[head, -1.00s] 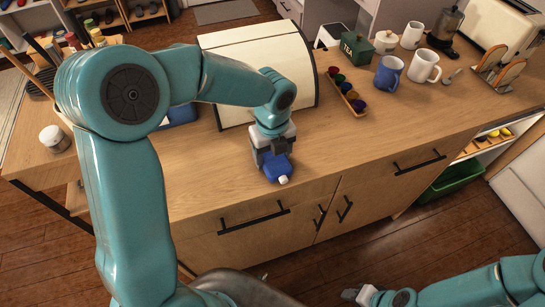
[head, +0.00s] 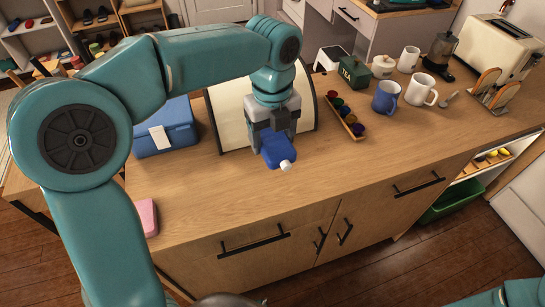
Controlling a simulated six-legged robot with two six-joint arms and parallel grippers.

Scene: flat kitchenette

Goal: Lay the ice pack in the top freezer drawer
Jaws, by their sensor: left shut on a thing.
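My left gripper (head: 273,135) is shut on the ice pack (head: 279,151), a flat blue piece with a white cap at its near end. It holds the pack tilted above the wooden counter, in front of the cream rounded box. The fingers hide the pack's upper part. I see no open freezer drawer and cannot pick out the freezer. My right gripper is out of view; only a bit of my right arm shows at the bottom right.
The counter (head: 200,207) is clear in front. Around the pack stand the cream box (head: 231,115), a blue cooler box (head: 168,133), a pod tray (head: 340,113), a blue mug (head: 386,97) and a white mug (head: 421,89). A pink item (head: 146,217) lies at the left edge.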

